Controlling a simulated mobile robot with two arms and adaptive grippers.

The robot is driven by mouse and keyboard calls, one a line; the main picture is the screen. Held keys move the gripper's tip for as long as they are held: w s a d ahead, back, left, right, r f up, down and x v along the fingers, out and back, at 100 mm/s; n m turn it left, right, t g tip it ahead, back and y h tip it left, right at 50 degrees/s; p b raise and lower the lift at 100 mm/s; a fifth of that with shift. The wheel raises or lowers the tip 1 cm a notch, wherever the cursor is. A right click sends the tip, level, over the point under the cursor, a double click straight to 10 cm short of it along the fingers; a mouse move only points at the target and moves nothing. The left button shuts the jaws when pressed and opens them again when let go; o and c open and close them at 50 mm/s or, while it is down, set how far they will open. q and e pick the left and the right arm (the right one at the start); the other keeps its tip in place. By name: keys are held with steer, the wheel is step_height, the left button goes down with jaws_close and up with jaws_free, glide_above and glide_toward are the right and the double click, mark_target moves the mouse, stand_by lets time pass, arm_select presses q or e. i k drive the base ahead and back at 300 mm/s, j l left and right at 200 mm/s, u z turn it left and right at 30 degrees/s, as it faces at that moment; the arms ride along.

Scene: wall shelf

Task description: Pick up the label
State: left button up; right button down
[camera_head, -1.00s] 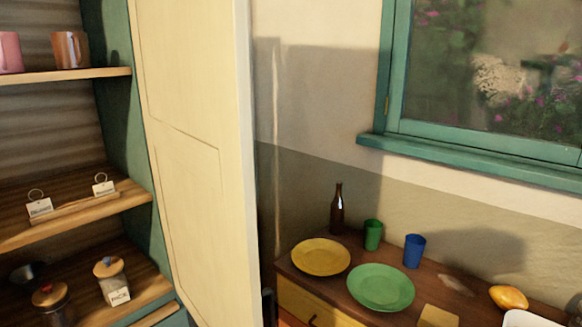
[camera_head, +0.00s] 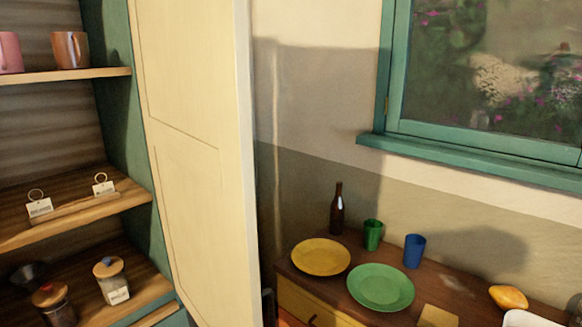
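Two small white labels with ring loops stand on the middle shelf at the left. One label (camera_head: 40,208) is nearer the left edge, and the other label (camera_head: 104,187) is farther right along the same wooden strip. Their printing is too small to read. A jar (camera_head: 112,280) on the lower shelf carries a white tag (camera_head: 118,296) on its front. Neither of my grippers shows in the head view.
An open cream door (camera_head: 195,150) stands right of the shelf (camera_head: 80,222). Mugs (camera_head: 70,49) sit on the upper shelf. A dark jar (camera_head: 52,304) is on the lower shelf. A cabinet (camera_head: 335,275) at right holds a yellow plate (camera_head: 320,257), green plate (camera_head: 381,288), bottle and cups.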

mark_target(39, 207)
steer(key=u, duration=1.45)
